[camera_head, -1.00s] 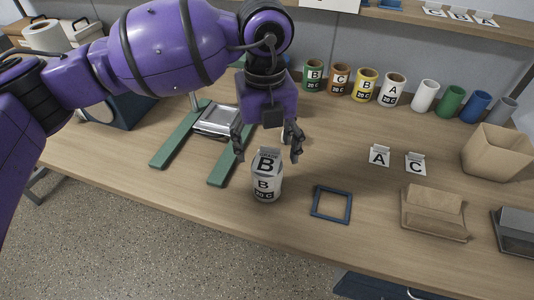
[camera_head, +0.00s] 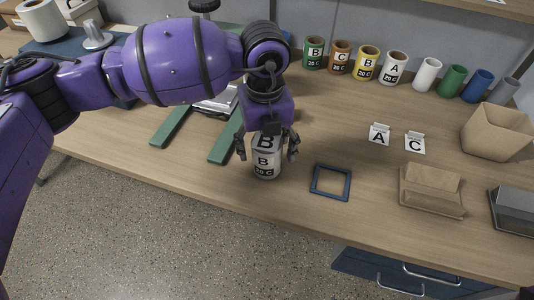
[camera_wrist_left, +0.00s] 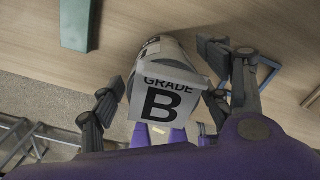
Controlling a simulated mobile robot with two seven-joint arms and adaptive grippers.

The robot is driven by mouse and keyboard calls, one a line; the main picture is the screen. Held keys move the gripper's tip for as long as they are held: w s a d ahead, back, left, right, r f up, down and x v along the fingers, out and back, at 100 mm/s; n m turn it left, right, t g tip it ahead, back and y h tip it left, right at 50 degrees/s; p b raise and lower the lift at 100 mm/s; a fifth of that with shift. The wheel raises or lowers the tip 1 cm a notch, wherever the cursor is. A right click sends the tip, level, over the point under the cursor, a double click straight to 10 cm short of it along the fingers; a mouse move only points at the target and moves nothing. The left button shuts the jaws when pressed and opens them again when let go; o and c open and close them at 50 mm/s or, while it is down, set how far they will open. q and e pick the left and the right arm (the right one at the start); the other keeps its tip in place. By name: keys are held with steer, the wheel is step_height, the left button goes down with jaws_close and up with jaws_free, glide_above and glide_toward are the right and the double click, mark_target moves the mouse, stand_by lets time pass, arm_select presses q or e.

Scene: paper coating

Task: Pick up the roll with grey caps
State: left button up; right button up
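A pale roll (camera_head: 265,170) marked "B 20 C" stands upright near the front of the wooden table, with a white "GRADE B" card (camera_head: 265,141) at its top. In the left wrist view the card (camera_wrist_left: 163,106) hides much of the roll (camera_wrist_left: 162,52); I cannot make out the colour of its caps. My left gripper (camera_head: 266,151) is over the roll, with one finger on each side. It is open, and gaps show between the fingers and the roll in the head view. It also shows in the left wrist view (camera_wrist_left: 160,98). My right gripper is not in view.
A blue square frame (camera_head: 331,182) lies right of the roll. Green rails (camera_head: 226,146) lie left. Cards A (camera_head: 379,134) and C (camera_head: 415,143), a cardboard holder (camera_head: 432,192) and a box (camera_head: 497,131) are at right. Several coloured rolls (camera_head: 367,63) line the back.

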arm_select(q)
steer(key=c, duration=1.2)
steer(key=shift+r, duration=0.1)
steer(key=shift+c, duration=0.2)
